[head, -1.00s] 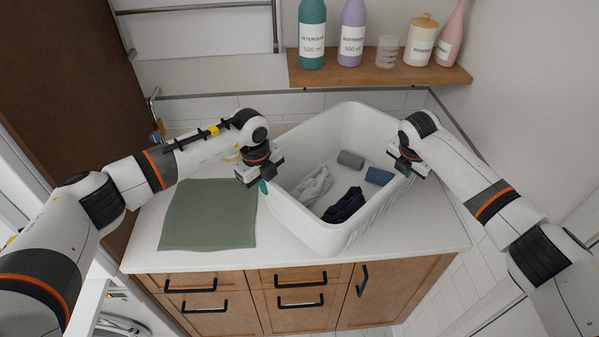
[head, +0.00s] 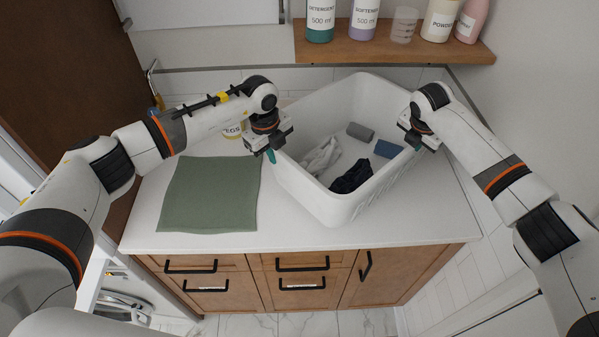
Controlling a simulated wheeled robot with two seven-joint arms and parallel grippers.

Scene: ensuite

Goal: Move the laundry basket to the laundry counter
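The white laundry basket (head: 335,208) is at the right part of the white laundry counter (head: 292,234), set at an angle. It holds a grey-white cloth, a dark cloth, a grey roll and a blue folded piece. My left gripper (head: 270,150) is at the basket's left rim, and its fingers appear closed over the rim. My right gripper (head: 413,144) is at the right rim, its fingertips largely hidden by the hand and rim, and appears to grip it. I cannot tell clearly whether the basket's base touches the counter.
A green mat (head: 208,195) lies on the counter's left part. A jar marked PEGS (head: 233,130) stands behind my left wrist. A wooden shelf (head: 395,50) with bottles, a measuring cup and a jar hangs above the back. A wall bounds the right side.

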